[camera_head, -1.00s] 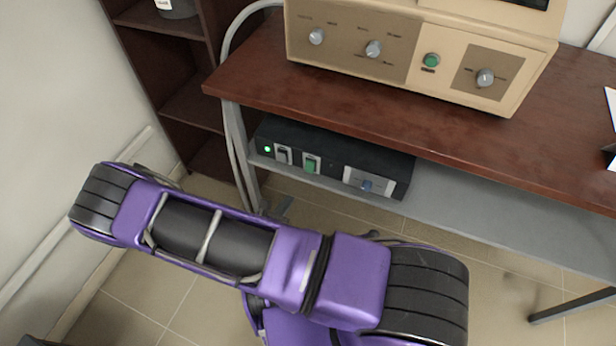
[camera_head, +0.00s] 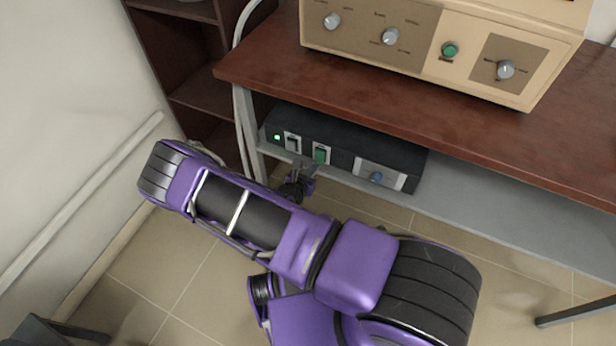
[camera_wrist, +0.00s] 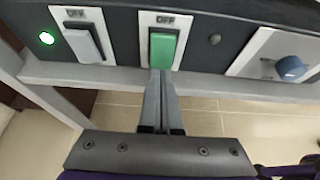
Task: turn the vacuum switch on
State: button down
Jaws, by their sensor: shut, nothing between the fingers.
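The black control box (camera_head: 344,158) sits on the grey shelf under the table. Its front has a lit green lamp (camera_wrist: 47,38), a white rocker switch (camera_wrist: 83,42) and a green rocker switch (camera_wrist: 162,48), both with OFF printed above, and a blue knob (camera_wrist: 290,68). I cannot read which one is the vacuum switch. My gripper (camera_wrist: 160,78) is shut and empty, its fingertips at the lower edge of the green switch. I cannot tell whether they touch it. In the head view my gripper (camera_head: 307,168) is small, just below the green switch (camera_head: 320,153).
The shelf's front edge (camera_wrist: 110,78) runs close under the switches, around my fingers. The wooden tabletop (camera_head: 420,110) overhangs the box and carries a beige furnace (camera_head: 430,45). A table leg (camera_head: 246,130) stands at the left. The floor in front is open.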

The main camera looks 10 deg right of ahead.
jog(key=shift+w+d, duration=0.2)
jog(key=shift+w, duration=0.05)
jog(key=shift+d, duration=0.1)
jog(key=shift+w+d+f, duration=0.1)
jog(key=shift+w+f, duration=0.1)
jog(key=shift+w, duration=0.05)
jog(key=shift+r, duration=0.15)
jog(key=shift+r+p, duration=0.75)
jog(key=shift+p, duration=0.2)
